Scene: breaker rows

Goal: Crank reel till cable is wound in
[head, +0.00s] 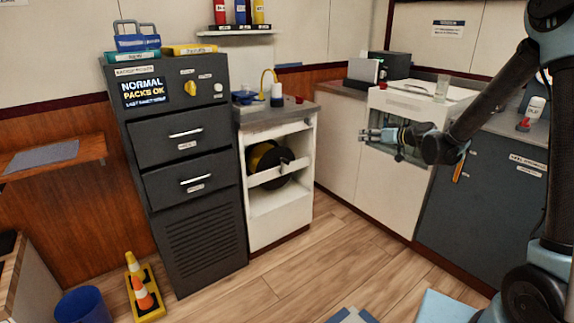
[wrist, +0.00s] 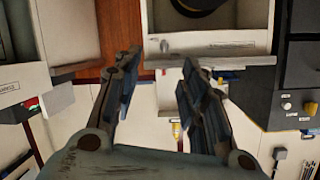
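The cable reel (head: 268,163) is a dark drum with a yellow part. It sits inside an open white cabinet (head: 249,208), with a light bar across its front. I cannot make out a crank handle for certain. In the wrist view, part of a dark round thing with a yellow edge (wrist: 197,6) shows at the top, inside a white frame; it looks like the reel. My gripper (head: 368,134) points left, right of the cabinet and apart from it. In the wrist view its two fingers (wrist: 158,66) are spread with nothing between them.
A tall dark drawer cabinet (head: 190,165) stands left of the white cabinet. A blue bin (head: 84,307) and an orange-and-white cone (head: 143,295) are at lower left. White cupboards line the right.

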